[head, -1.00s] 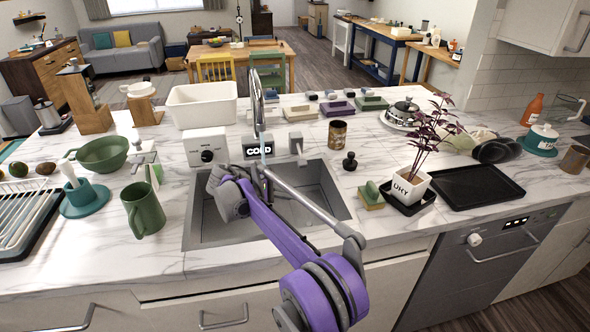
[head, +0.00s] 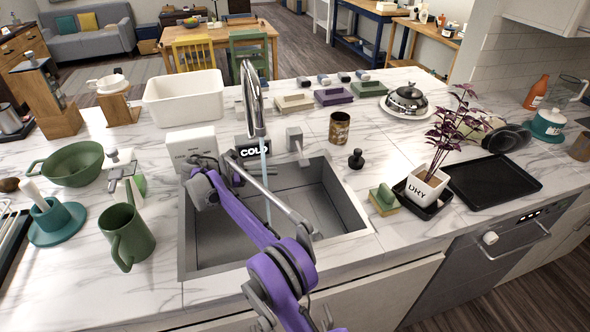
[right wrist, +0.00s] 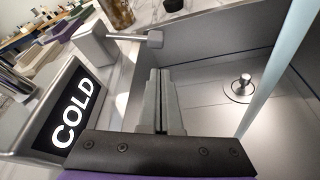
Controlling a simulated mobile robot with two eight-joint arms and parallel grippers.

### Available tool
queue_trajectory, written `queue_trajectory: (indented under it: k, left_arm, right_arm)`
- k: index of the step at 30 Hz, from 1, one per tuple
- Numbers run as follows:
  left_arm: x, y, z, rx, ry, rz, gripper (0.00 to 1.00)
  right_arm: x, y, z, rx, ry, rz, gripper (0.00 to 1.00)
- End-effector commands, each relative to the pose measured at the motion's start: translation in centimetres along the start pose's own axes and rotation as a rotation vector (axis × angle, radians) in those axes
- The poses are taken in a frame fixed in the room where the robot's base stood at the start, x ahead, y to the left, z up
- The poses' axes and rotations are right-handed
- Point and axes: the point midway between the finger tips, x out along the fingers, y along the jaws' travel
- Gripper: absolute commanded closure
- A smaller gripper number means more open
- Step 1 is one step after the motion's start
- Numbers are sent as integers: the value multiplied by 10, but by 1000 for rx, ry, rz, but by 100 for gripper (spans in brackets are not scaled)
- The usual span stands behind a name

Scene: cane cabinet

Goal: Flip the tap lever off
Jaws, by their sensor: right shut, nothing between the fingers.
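The chrome tap (head: 252,95) arches over the sink, and a pale blue water stream (head: 267,185) runs from it. The stream crosses the right of the right wrist view (right wrist: 275,70). A grey lever (head: 296,140) stands behind the sink's back edge, right of the COLD sign (head: 256,152). In the right wrist view the lever (right wrist: 135,38) is beyond my fingertips, its arm ending in a small knob. My right gripper (right wrist: 160,75) is shut and empty, apart from the lever, between the sign and the stream. In the head view its fingers are hard to make out. My left gripper is not in view.
The sink basin (head: 300,190) lies below, with a drain plug (right wrist: 243,85). A white box (head: 190,145) stands left of the sign. A brown can (head: 339,127) and black stopper (head: 356,159) stand right of the lever. A green mug (head: 130,235) is left of the sink.

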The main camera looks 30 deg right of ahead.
Motion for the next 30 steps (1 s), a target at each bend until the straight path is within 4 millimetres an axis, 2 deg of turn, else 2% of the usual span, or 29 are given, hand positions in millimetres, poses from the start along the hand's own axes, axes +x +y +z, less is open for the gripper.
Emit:
queue_trajectory:
  k: [5, 18, 24, 30]
  left_arm:
    - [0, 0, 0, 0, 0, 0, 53]
    - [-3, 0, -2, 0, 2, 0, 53]
    - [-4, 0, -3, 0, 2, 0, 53]
    - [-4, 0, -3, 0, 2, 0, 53]
  right_arm:
    - [10, 0, 0, 1, -1, -2, 100]
    - [84, 0, 1, 2, -1, -2, 100]
    - [99, 0, 0, 0, 0, -1, 100]
    - [101, 0, 0, 0, 0, 0, 100]
